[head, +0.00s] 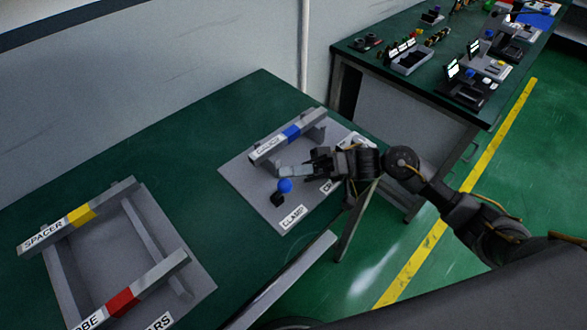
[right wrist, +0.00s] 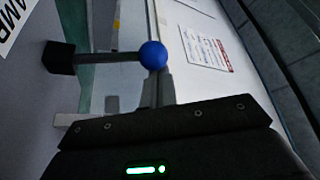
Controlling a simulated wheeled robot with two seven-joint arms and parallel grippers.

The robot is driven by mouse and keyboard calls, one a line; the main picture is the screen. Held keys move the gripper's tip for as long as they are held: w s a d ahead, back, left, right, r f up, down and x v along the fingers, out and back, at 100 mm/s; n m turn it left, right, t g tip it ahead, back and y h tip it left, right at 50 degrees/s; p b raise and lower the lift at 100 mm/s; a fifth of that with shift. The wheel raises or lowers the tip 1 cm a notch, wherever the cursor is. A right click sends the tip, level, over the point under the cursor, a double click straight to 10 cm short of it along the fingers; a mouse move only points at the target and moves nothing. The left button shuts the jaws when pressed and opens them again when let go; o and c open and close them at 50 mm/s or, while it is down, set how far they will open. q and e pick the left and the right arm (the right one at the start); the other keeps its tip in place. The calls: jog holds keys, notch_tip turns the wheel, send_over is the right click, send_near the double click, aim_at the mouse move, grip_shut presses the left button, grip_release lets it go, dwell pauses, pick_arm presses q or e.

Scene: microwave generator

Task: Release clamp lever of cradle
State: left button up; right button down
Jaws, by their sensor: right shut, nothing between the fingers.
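The clamp lever has a blue ball knob (head: 285,185) and a black pivot block (head: 278,199) on the grey cradle plate (head: 242,172), above the CLAMP label (head: 293,217). In the right wrist view the ball (right wrist: 153,55) ends a dark rod that runs sideways from the black block (right wrist: 59,57). My right gripper (head: 318,163) is shut and empty, just above and right of the knob in the head view. In the right wrist view the ball overlaps the fingertips; I cannot tell whether they touch. My left gripper is not in view.
A bar with a blue band (head: 291,133) stands behind the lever on the cradle plate. A grey frame with yellow (head: 82,214) and red (head: 122,302) bands sits at left. Green tabletop (head: 200,150) is clear between them. Another bench (head: 350,47) with devices stands behind.

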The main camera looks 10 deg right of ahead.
dwell(0.6)
jog(key=s+a+r, duration=0.2)
jog(key=s+r, duration=1.1)
jog(key=s, duration=0.1)
jog(key=shift+a+p, duration=0.25)
jog(key=shift+p, duration=0.05)
jog(key=shift+w, duration=0.1)
